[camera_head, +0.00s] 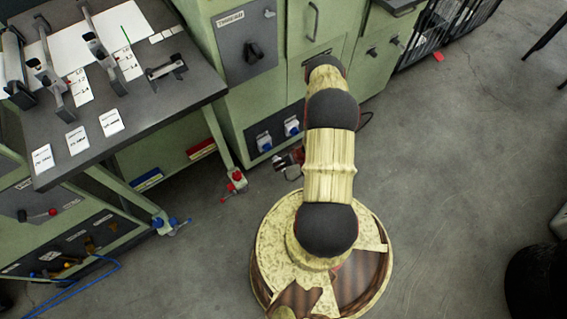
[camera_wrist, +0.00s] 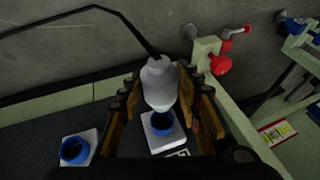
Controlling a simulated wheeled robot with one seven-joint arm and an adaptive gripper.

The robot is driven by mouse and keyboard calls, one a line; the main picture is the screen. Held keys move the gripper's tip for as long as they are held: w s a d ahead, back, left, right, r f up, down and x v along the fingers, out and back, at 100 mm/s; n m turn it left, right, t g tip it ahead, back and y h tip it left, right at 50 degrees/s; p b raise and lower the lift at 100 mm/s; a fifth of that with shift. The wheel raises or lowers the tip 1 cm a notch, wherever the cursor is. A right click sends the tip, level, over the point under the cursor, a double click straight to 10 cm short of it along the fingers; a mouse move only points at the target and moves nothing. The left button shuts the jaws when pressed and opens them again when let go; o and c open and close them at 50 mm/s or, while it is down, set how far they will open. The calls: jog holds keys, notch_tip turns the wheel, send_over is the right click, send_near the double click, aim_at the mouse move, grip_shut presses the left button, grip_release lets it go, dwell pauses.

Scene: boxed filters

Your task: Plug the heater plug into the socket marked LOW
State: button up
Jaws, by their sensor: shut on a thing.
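A pale grey plug (camera_wrist: 160,82) with a black cable (camera_wrist: 130,22) is between the fingers of my gripper (camera_wrist: 161,75) in the wrist view. The gripper is shut on it. The plug's lower end is right by a blue socket (camera_wrist: 158,130) on a white plate; I cannot tell whether they touch. A second blue socket (camera_wrist: 75,149) is to its left. In the head view my gripper (camera_head: 291,163) is low by the cabinet, near the left socket (camera_head: 264,142) and the right socket (camera_head: 292,127). The plug is not clear there. The socket markings are unreadable.
A red clamp or valve (camera_head: 237,181) sits at the bench leg, close to my gripper; its red knob (camera_wrist: 220,65) also shows in the wrist view. A bench (camera_head: 150,112) with small cards stands at the left. The floor (camera_head: 450,190) at the right is clear.

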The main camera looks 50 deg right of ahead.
aim_at(278, 158)
jog(key=shift+w+d+b, duration=0.25)
jog(key=shift+w+b, duration=0.05)
jog(key=shift+w, duration=0.65)
jog(key=shift+w+d+b, duration=0.25)
jog(key=shift+w+b, duration=0.05)
jog(key=shift+w, duration=0.65)
jog(key=shift+w+d+b, duration=0.25)
jog(key=shift+w+b, duration=0.15)
jog(key=shift+w, duration=0.55)
jog(key=shift+w+d+b, duration=0.2)
jog(key=shift+w+b, duration=0.15)
jog(key=shift+w, duration=0.55)
dwell(0.7)
jog(key=o, duration=1.3)
jog(key=v, duration=1.2)
